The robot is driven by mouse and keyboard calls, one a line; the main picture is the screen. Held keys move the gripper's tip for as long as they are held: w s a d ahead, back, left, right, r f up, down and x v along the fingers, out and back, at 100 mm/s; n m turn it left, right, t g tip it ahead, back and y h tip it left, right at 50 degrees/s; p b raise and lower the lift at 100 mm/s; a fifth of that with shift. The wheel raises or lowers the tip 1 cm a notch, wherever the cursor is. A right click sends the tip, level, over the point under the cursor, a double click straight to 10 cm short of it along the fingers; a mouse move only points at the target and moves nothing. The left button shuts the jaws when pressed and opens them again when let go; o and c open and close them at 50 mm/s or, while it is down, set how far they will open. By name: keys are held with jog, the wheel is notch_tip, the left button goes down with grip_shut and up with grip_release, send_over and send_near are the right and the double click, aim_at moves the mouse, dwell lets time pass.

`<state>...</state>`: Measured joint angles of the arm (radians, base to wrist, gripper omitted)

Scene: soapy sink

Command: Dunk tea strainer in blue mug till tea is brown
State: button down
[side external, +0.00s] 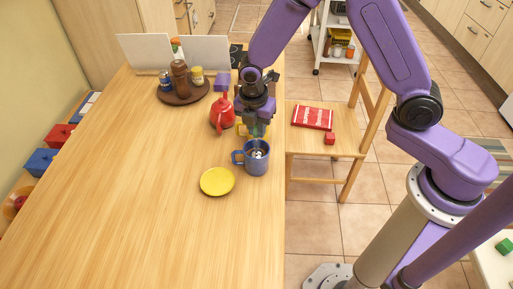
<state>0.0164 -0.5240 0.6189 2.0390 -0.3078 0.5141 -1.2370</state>
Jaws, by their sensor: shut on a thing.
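The blue mug (257,160) stands upright on the wooden table near its right edge, with its handle to the left. My gripper (258,130) is right above the mug, pointing down. It is shut on the tea strainer (257,153), of which a small greyish part shows at the mug's mouth. The strainer's upper part is hidden by the fingers. How deep it sits and the colour of the tea are too small to tell.
A yellow saucer (217,181) lies left of the mug. A red teapot (222,113) stands close behind, left of my gripper. A round brown tray (181,99) with jars is farther back. A chair (318,145) stands beside the table. The table's front left is clear.

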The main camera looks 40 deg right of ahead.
jog(key=shift+f, duration=0.8)
jog(key=shift+r, duration=0.1)
jog(key=shift+r, duration=0.7)
jog(key=shift+f, duration=0.8)
jog(key=shift+r, duration=4.4)
